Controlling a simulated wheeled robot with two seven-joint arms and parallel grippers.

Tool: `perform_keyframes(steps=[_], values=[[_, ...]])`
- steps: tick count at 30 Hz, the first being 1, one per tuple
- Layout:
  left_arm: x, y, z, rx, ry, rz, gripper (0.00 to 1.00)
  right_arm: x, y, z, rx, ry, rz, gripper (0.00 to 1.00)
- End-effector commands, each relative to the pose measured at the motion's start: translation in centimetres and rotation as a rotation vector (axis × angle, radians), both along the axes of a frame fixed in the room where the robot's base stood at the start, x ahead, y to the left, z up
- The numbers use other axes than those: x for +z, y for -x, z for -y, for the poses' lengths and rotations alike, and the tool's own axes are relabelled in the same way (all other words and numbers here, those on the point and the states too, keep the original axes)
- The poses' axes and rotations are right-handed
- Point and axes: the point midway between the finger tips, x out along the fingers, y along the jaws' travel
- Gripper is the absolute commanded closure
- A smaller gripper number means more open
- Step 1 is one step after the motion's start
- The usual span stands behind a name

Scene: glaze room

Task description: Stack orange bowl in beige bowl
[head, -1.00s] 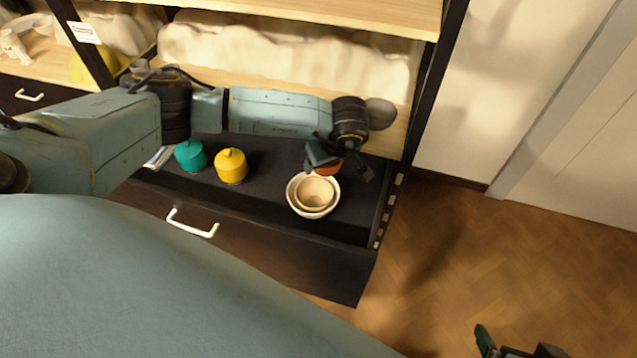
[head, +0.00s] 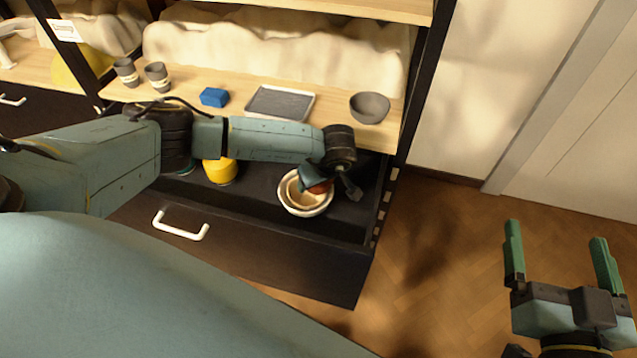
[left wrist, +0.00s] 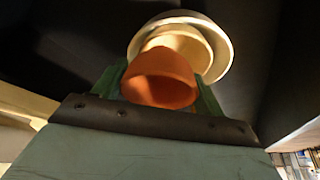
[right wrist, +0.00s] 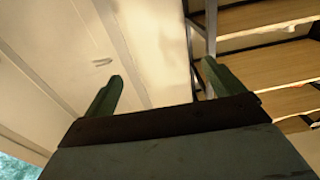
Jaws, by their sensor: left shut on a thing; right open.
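The orange bowl (left wrist: 160,80) is between the fingers of my left gripper (left wrist: 160,88), which is shut on it. In the head view the orange bowl (head: 321,187) shows only in part behind the gripper. The beige bowl (head: 294,192) sits inside a larger white bowl (head: 305,212) in the open drawer. The orange bowl overlaps the beige bowl in view; I cannot tell whether they touch. In the left wrist view the beige bowl (left wrist: 185,40) and white bowl (left wrist: 222,45) are just beyond it. My right gripper (head: 562,250) is open and empty over the floor.
A yellow lidded pot (head: 220,171) stands left of the bowls in the dark drawer (head: 260,245). The shelf above holds a grey bowl (head: 370,107), a grey tray (head: 281,102), a blue block (head: 214,97) and two cups (head: 156,76). The floor at right is clear.

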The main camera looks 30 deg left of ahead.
Motion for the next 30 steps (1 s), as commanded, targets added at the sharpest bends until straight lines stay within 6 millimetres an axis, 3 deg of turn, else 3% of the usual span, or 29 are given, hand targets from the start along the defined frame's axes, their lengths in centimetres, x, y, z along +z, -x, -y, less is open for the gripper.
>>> perform_keyframes(steps=[6,23,24,28,30], values=[[-0.9,-0.1,0.0,0.000,0.000,0.001,0.54,1.7,0.1,-0.3,0.007,-0.031,0.099,0.07],[-1.2,-0.1,0.0,0.000,0.000,0.001,0.54,2.5,0.3,-0.4,0.010,-0.047,0.151,0.07],[-1.2,0.0,0.0,0.000,0.000,0.001,0.26,2.7,0.3,-0.4,0.010,-0.049,0.158,0.07],[-1.2,0.0,0.0,0.000,0.000,0.001,0.09,2.7,0.3,-0.4,0.010,-0.049,0.158,0.07],[-1.2,0.0,0.0,0.000,0.000,0.001,0.07,2.7,0.3,-0.4,0.010,-0.049,0.157,0.07]])
